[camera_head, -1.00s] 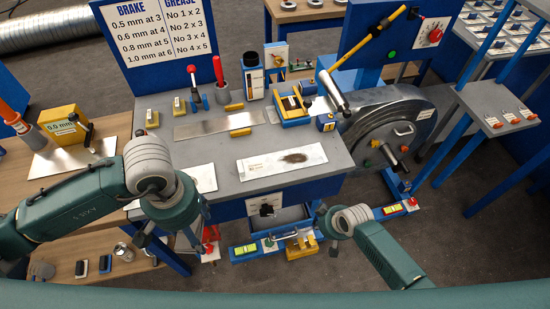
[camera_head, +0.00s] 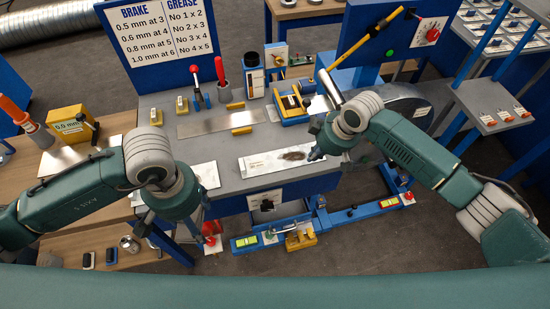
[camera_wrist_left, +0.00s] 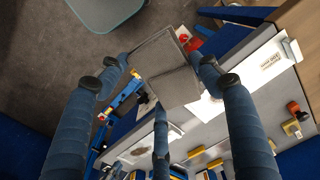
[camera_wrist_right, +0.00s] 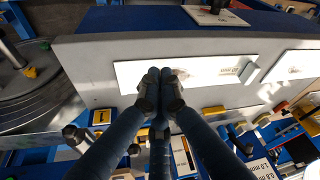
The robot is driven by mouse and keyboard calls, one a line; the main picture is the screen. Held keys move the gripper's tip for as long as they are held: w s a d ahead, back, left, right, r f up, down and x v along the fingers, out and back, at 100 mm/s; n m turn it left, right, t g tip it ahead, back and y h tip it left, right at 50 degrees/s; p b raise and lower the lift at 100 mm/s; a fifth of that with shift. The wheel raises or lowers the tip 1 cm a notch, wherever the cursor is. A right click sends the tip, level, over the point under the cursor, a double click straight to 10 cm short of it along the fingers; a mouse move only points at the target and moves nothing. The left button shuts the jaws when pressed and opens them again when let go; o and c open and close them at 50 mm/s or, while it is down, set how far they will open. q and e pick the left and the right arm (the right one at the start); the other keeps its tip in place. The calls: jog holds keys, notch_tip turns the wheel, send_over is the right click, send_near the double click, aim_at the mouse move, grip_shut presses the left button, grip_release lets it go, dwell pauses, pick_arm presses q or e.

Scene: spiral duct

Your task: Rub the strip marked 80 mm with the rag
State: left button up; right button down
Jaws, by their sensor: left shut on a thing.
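A white strip (camera_head: 262,164) with a dark stain lies on the grey bench, and its print is too small to read for sure. It also shows in the right wrist view (camera_wrist_right: 135,74). A second white strip (camera_head: 206,174) lies to its left. My left gripper (camera_head: 175,230) is at the bench's front left. In the left wrist view its fingers are shut on a folded grey rag (camera_wrist_left: 165,72), apart from the strips. My right gripper (camera_head: 316,152) is at the stained strip's right end. Its fingertips (camera_wrist_right: 160,82) are together, with nothing visible between them; contact with the strip is unclear.
A bare metal sheet (camera_head: 205,124), a blue-and-yellow fixture (camera_head: 291,103) and red-handled tools (camera_head: 220,72) stand behind the strips. A large round drum (camera_head: 400,108) is on the right. A wooden table with a yellow block (camera_head: 68,124) is on the left.

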pick_arm(q)
jog(key=shift+r, duration=0.1)
pick_arm(e)
jog(key=w+d+r, duration=0.3)
jog(key=d+r, duration=0.1)
pick_arm(q)
jog(key=shift+s, duration=0.1)
pick_arm(e)
jog(key=b, duration=0.5)
send_over(323, 160)
jog(key=shift+h, duration=0.3)
notch_tip(323, 160, down, 5)
jog(key=shift+f, duration=0.1)
pick_arm(q)
notch_tip(323, 160, down, 5)
jog(key=shift+f, duration=0.15)
jog(key=shift+f+b, duration=0.8)
jog(key=shift+b, duration=0.05)
pick_arm(e)
jog(key=shift+f, duration=1.7)
pick_arm(q)
jog(key=shift+r, duration=0.1)
pick_arm(e)
jog(key=shift+r, duration=0.1)
pick_arm(q)
notch_tip(323, 160, up, 6)
jog(key=p, duration=0.6)
pick_arm(e)
notch_tip(323, 160, up, 6)
